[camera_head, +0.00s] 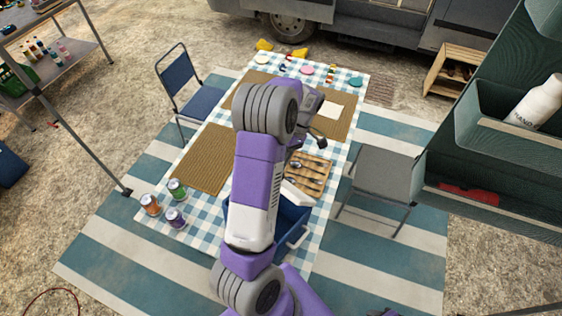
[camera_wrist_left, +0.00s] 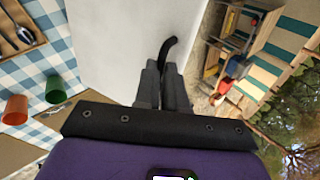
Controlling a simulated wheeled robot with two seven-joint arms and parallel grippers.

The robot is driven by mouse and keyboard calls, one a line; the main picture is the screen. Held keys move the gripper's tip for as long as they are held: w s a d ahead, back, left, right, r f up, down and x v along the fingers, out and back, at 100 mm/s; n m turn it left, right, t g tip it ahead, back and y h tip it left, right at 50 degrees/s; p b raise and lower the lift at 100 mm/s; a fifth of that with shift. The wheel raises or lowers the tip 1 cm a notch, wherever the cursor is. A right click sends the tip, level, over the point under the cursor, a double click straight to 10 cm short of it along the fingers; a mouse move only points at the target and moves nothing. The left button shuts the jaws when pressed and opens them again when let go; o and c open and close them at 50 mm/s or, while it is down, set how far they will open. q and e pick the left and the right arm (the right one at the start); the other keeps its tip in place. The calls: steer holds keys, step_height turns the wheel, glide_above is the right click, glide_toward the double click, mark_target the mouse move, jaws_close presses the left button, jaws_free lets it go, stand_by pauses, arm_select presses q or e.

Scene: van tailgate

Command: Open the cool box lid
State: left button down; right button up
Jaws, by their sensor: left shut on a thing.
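The blue cool box (camera_head: 296,236) stands at the near end of the checked table, partly hidden behind my left arm. A pale lid-like piece (camera_head: 297,194) shows at its far side, and blue inner wall seems visible below it; how far it is open I cannot tell. In the left wrist view the white lid (camera_wrist_left: 115,45) fills the upper middle, with a curved black handle (camera_wrist_left: 169,47) at its right edge. My left gripper (camera_wrist_left: 163,72) is shut on this handle. In the head view its fingers are mostly hidden by my arm. My right gripper is not in view.
A wooden cutlery tray (camera_head: 308,172) lies just beyond the box. A grey chair (camera_head: 383,180) is right of the table and a blue chair (camera_head: 190,92) is left. Green shelving (camera_head: 500,150) rises at right.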

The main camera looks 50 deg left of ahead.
arm_select(q)
steer(key=shift+d, duration=0.1)
stand_by(0.5)
steer(key=c, duration=1.2)
jaws_free()
steer(key=shift+w, duration=0.1)
steer(key=w+a+r+p, duration=0.1)
steer(key=w+r+p, duration=0.3)
steer(key=w, duration=0.3)
steer(key=shift+a+r, duration=0.15)
steer(key=shift+r, duration=0.4)
steer(key=v, duration=0.7)
steer(key=shift+r, duration=0.2)
